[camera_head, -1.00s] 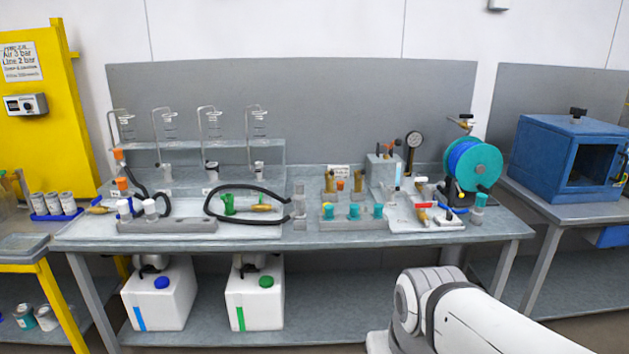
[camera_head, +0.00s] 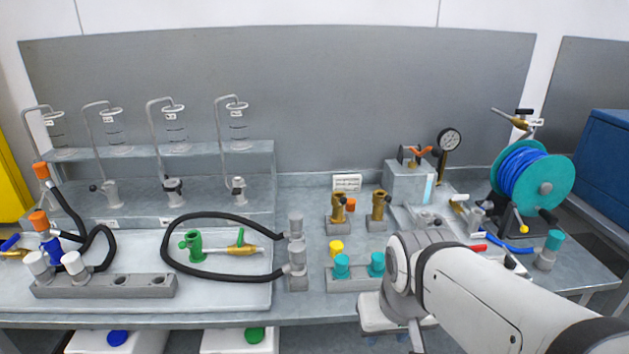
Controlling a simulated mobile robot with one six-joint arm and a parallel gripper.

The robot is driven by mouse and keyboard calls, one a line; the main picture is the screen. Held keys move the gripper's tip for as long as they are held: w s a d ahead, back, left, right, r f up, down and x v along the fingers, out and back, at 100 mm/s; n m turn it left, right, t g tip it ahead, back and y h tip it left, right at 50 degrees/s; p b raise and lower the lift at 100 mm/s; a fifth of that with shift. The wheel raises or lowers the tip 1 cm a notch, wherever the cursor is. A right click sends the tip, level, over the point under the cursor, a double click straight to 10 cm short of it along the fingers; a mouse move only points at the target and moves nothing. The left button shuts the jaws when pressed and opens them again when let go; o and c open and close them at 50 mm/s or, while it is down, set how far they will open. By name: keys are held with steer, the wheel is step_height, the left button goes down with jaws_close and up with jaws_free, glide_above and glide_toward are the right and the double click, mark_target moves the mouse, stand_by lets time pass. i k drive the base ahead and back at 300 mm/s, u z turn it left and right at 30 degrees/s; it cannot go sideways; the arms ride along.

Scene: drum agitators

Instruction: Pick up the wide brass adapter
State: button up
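Two upright brass fittings stand on small grey blocks at the middle right of the bench. The left brass fitting (camera_head: 338,209) has an orange piece beside it. The right brass fitting (camera_head: 378,206) stands close by, just left of a grey box. I cannot tell which of them is the wide adapter. My arm reaches in from the lower right, in front of the bench, and hides part of it. My gripper's fingers do not show.
A grey rack (camera_head: 345,285) with teal caps stands in front of the fittings, near a yellow cap (camera_head: 336,247). A black hose loop (camera_head: 165,255) lies left. A gauge (camera_head: 449,142) and a blue hose reel (camera_head: 535,180) stand right. The bench between hose and fittings is fairly clear.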

mark_target(337, 218)
steer(key=i, duration=1)
